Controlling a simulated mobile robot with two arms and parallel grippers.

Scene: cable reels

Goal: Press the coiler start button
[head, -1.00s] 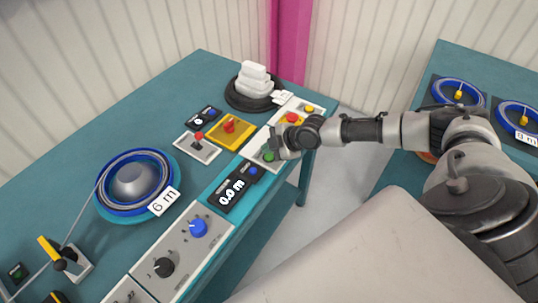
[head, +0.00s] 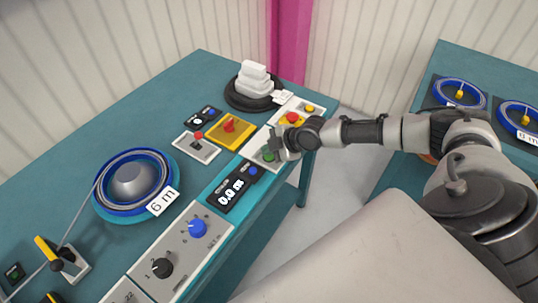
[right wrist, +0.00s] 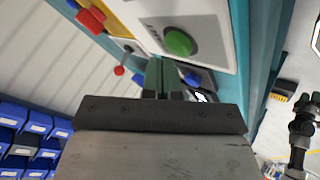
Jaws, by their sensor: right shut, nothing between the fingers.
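The green start button (head: 268,155) sits on a light grey panel at the right edge of the teal bench, partly hidden behind my right gripper in the head view. The green button (right wrist: 178,42) shows clearly in the right wrist view, ahead of the fingertips. My right gripper (head: 277,146) is shut and empty, close to the button. Its closed fingers (right wrist: 163,74) point toward the panel; a gap to the button seems to remain, though contact cannot be fully judged.
A red button (head: 292,118) on yellow lies just beyond the gripper. A display reading 0.0 m (head: 232,191), a blue knob (head: 198,228) and a red-knobbed lever (head: 198,137) are nearby. A blue reel marked 6 m (head: 135,182) sits left. A second bench (head: 440,62) stands right.

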